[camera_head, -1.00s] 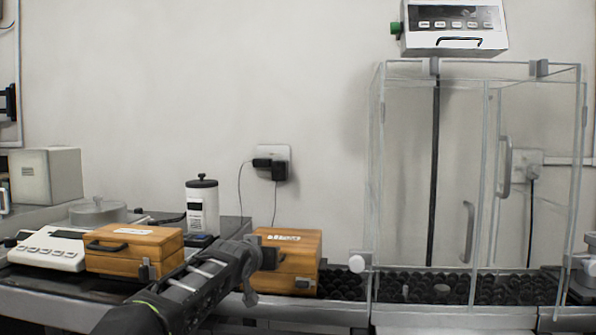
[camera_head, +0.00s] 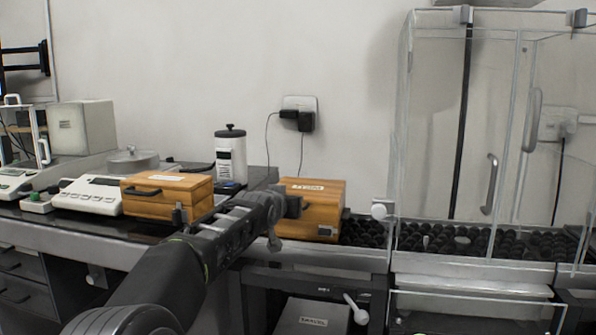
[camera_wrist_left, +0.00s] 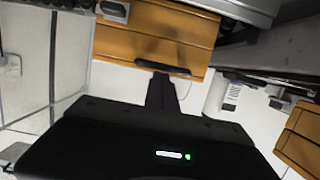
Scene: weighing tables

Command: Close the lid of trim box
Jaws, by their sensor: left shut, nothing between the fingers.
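Two wooden boxes stand on the bench in the head view. The left wooden box (camera_head: 150,205) has a dark handle and a small label on top. The right wooden box (camera_head: 322,222) has a white label on its lid, too small to read surely. Both lids look down; I cannot tell whether they are fully closed. My left gripper (camera_head: 302,207) is shut and empty at the front left of the right box, hiding part of its front. In the left wrist view the gripper (camera_wrist_left: 163,88) points at a wooden box (camera_wrist_left: 150,38) with a dark handle; contact is unclear.
A white scale (camera_head: 88,195) sits left of the left box. A white canister (camera_head: 231,158) stands behind the boxes. A clear glass enclosure (camera_head: 405,150) rises to the right over a bed of dark round pieces (camera_head: 365,232). A grey box (camera_head: 310,318) lies below.

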